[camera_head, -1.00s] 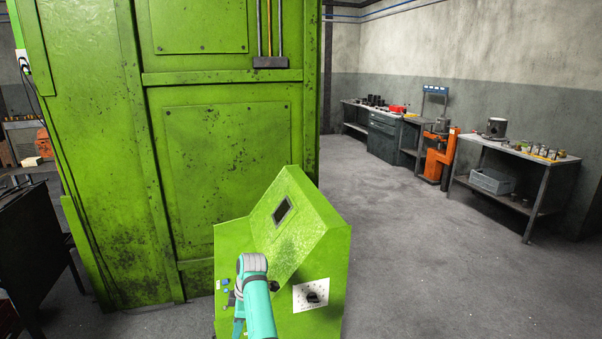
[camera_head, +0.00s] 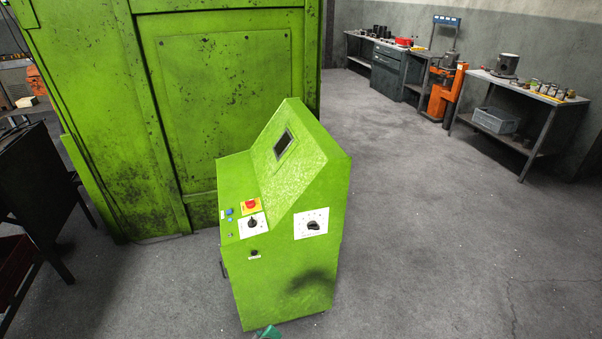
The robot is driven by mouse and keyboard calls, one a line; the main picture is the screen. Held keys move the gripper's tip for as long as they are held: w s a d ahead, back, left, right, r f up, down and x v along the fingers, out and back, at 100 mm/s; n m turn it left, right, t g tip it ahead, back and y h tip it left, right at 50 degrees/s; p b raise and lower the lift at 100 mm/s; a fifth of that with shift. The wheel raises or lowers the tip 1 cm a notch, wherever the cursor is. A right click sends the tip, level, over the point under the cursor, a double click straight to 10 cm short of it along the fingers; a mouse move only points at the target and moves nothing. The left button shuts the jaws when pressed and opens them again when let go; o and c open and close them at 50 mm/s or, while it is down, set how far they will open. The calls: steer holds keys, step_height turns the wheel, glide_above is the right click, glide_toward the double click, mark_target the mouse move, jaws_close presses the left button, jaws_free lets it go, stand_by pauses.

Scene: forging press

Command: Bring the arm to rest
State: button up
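A small teal part of my arm shows at the bottom edge of the head view, below the green control console. My gripper is out of the picture, so its fingers are hidden. The green control console (camera_head: 277,262) stands upright in the middle, with a dark screen on its sloped upper face. A red button on a yellow plate (camera_head: 250,205) and a black knob on a white plate (camera_head: 252,223) are on its lower panel. Another knob on a white plate (camera_head: 312,225) is on its right side. My arm shows apart from these controls.
The big green press (camera_head: 225,100) stands behind the console. A dark table (camera_head: 35,185) is at the left. Workbenches (camera_head: 385,65) and a table with cans (camera_head: 525,90) line the right wall, with an orange lift (camera_head: 440,95) between. The grey floor at right is clear.

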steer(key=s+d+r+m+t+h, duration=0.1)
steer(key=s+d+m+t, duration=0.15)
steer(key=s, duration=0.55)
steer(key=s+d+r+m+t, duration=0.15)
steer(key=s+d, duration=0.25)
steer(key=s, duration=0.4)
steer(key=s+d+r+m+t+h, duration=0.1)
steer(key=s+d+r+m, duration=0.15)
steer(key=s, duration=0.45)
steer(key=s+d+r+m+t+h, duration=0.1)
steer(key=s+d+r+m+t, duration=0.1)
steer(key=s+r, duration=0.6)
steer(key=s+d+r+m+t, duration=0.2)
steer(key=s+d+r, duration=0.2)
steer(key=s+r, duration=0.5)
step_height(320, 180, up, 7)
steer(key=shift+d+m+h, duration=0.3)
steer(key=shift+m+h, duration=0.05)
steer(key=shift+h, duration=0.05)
